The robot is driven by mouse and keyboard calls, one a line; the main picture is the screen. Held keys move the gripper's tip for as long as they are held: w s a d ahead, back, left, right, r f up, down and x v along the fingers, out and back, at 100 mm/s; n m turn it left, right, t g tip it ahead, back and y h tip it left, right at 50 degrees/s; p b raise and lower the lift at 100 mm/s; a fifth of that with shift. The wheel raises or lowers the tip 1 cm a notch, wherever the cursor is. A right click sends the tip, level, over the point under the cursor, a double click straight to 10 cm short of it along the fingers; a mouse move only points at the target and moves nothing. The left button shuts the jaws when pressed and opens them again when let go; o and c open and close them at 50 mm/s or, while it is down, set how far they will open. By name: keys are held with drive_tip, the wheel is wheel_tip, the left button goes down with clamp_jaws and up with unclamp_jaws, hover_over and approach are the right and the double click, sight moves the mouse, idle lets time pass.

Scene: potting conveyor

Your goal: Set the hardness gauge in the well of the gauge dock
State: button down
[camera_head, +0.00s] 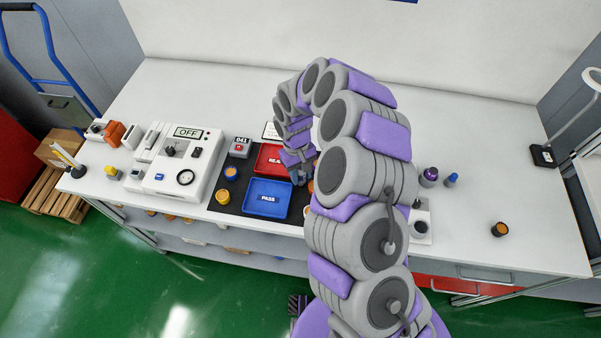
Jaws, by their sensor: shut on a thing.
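My gripper (299,177) is small and partly hidden behind my arm, low over the right side of the dark mat. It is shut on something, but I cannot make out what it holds. I cannot identify the hardness gauge with certainty. A white block with a dark round spot (421,227) stands right of my arm and is partly covered by it. It may be the gauge dock, but I cannot tell.
A blue PASS tray (268,205) and a red tray (267,158) lie on the dark mat (225,201). A white OFF machine (185,160) stands left.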

drive_tip(key=c, duration=0.7)
unclamp_jaws()
drive_tip(key=shift+r, duration=0.1)
drive_tip(key=p+v, duration=0.1)
drive_tip(key=v, duration=1.1)
drive_tip(key=shift+p, duration=0.35)
